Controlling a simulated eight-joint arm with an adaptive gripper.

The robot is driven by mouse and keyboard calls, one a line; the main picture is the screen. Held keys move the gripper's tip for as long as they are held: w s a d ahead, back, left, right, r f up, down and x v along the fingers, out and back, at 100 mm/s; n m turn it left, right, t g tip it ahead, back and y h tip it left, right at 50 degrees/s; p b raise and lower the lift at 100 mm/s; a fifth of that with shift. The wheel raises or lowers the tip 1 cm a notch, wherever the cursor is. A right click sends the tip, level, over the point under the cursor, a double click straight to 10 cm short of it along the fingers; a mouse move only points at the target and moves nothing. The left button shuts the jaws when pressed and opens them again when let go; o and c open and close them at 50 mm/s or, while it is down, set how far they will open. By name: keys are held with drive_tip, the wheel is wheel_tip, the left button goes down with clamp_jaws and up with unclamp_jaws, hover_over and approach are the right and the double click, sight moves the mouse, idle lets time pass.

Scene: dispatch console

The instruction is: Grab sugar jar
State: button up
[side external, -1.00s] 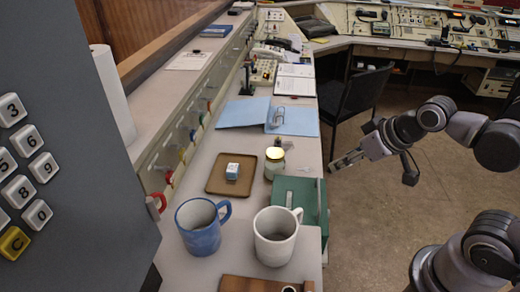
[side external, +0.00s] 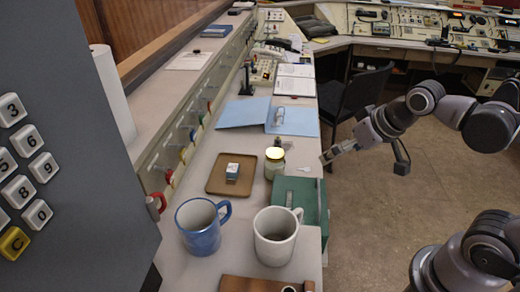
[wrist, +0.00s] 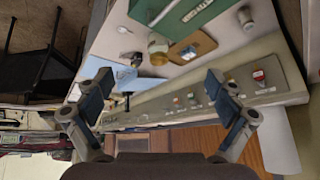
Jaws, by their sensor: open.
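The sugar jar (side external: 274,163), a small glass jar with a yellowish lid, stands upright on the counter between the brown tray and the green box. It also shows in the wrist view (wrist: 158,50), beyond the space between my fingers. My gripper (side external: 327,158) is to the right of the jar, at the counter's right edge, apart from it. In the wrist view my gripper (wrist: 158,97) has its two fingers wide apart with nothing between them.
A brown tray (side external: 214,187) with a small box (side external: 232,171) lies left of the jar. A green box (side external: 311,196), a blue mug (side external: 200,236) and a white mug (side external: 270,246) stand nearer the camera. A blue folder (side external: 240,113) lies behind. A black chair (side external: 360,95) stands right of the counter.

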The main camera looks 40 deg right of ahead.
drive_tip(key=w+r+m+g, duration=0.2)
drive_tip(key=w+m, duration=0.3)
drive_tip(key=w, duration=0.2)
drive_tip(key=m+g, duration=0.5)
drive_tip(key=m, duration=0.7)
hover_over(274, 152)
wheel_tip(274, 152, down, 13)
drive_tip(key=shift+s+r, duration=0.1)
drive_tip(key=shift+r, duration=0.05)
wheel_tip(274, 152, down, 5)
drive_tip(key=shift+f, duration=0.1)
drive_tip(key=shift+s+f, duration=0.15)
drive_tip(key=shift+f, duration=2.75)
drive_tip(key=c, duration=1.7)
drive_tip(key=shift+o, duration=0.2)
drive_tip(key=shift+r, duration=0.15)
